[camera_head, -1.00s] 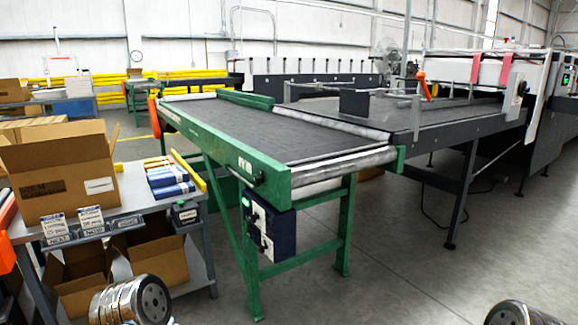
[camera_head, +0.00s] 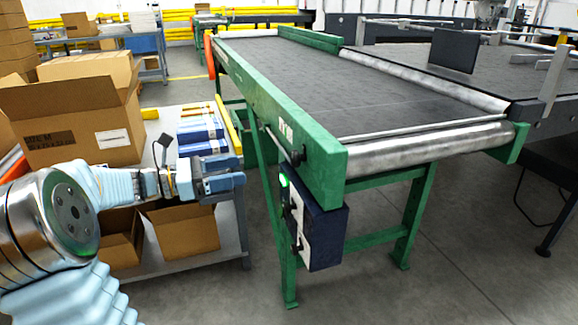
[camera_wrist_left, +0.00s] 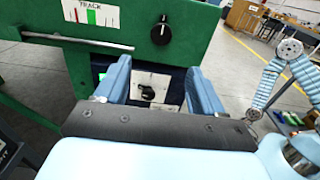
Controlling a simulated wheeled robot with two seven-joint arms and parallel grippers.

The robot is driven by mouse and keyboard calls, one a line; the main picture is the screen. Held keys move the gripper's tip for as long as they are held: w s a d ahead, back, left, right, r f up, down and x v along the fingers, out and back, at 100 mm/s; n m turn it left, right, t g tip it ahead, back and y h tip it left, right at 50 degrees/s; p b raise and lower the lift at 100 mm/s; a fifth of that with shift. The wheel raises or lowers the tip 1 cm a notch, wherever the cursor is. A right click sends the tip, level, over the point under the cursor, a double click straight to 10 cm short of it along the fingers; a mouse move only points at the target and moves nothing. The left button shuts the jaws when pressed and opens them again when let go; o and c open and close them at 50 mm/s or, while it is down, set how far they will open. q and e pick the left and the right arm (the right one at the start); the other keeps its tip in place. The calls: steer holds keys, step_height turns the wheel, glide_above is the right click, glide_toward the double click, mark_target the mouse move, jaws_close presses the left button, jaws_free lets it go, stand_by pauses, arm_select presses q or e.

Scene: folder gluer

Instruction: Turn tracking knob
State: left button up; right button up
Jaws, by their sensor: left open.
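The tracking knob (camera_wrist_left: 162,30) is a round black knob with a white pointer mark. In the head view the knob (camera_head: 297,157) shows small near the conveyor's near end. My left gripper (camera_head: 241,172) is open and empty, left of the knob and apart from it. In the left wrist view its two blue fingers (camera_wrist_left: 160,70) point forward, with the knob beyond and above them. My right gripper is not in view.
A dark blue control box (camera_head: 328,235) with a white front and green light hangs below the knob. A metal rod (camera_wrist_left: 70,41) runs along the green side. A grey workbench (camera_head: 232,222) with cartons (camera_head: 85,120) stands left.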

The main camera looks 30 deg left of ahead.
mark_target(293, 161)
arm_select(q)
steer(key=x, duration=1.3)
steer(key=shift+d, duration=0.2)
steer(key=shift+c, duration=0.2)
steer(key=c, duration=1)
